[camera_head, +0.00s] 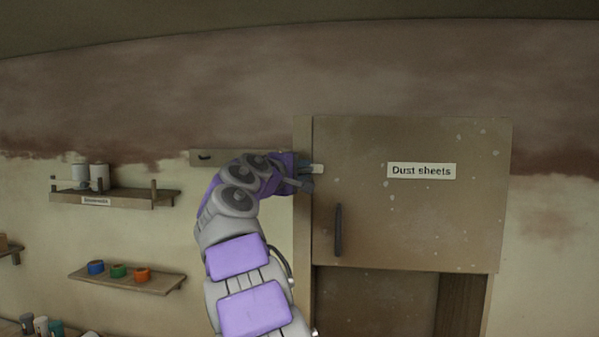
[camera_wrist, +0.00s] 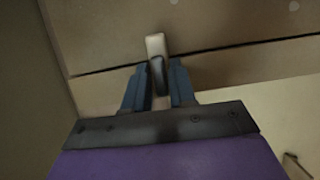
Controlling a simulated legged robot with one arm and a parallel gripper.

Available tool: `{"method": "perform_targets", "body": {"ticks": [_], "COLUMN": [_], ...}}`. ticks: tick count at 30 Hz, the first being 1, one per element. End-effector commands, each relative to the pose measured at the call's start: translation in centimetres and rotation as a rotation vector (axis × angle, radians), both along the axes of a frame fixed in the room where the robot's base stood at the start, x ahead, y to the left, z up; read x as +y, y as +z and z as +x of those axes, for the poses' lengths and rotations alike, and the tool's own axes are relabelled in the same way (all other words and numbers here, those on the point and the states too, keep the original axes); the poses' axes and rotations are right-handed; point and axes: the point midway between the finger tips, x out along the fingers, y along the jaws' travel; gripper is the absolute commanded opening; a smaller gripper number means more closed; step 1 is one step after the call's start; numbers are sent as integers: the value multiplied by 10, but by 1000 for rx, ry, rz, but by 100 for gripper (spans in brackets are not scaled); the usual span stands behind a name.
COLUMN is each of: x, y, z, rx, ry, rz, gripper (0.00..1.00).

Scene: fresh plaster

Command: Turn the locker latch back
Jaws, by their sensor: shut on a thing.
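The locker (camera_head: 405,220) has a shut-looking upper door labelled "Dust sheets" (camera_head: 421,171) and a dark vertical handle (camera_head: 338,230). The latch (camera_head: 317,168) is a small pale piece at the door's left edge, partly hidden by my gripper (camera_head: 306,174). In the wrist view the latch (camera_wrist: 155,45) is a pale bar with a dark piece below it, lying across the dark door gap. My gripper (camera_wrist: 159,85) is shut on the latch there, its blue-grey fingers on either side of the dark piece.
A shelf with white rolls (camera_head: 115,193) and a lower shelf with coloured tape rolls (camera_head: 127,278) are on the left wall. A hook board (camera_head: 215,157) is behind my arm. An open lower compartment (camera_head: 375,300) is below the door.

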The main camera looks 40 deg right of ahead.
Motion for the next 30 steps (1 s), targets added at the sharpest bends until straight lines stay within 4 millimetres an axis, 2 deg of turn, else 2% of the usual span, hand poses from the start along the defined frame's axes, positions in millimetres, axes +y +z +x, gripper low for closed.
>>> {"method": "perform_targets", "body": {"ticks": [1,6,7,12,23,26,30], "x": [-4,-5,-5,-4,5,18,44], "y": [-6,-7,-7,-7,-4,-4,-4], "z": [-1,0,0,1,1,-2,-12], "rx": [6,8,8,8,6,6,6], "ry": [-9,-10,-10,-8,-3,-2,-2], "rz": [13,13,13,10,5,2,1], "gripper": [0,0,26,40,40,40,40]}}
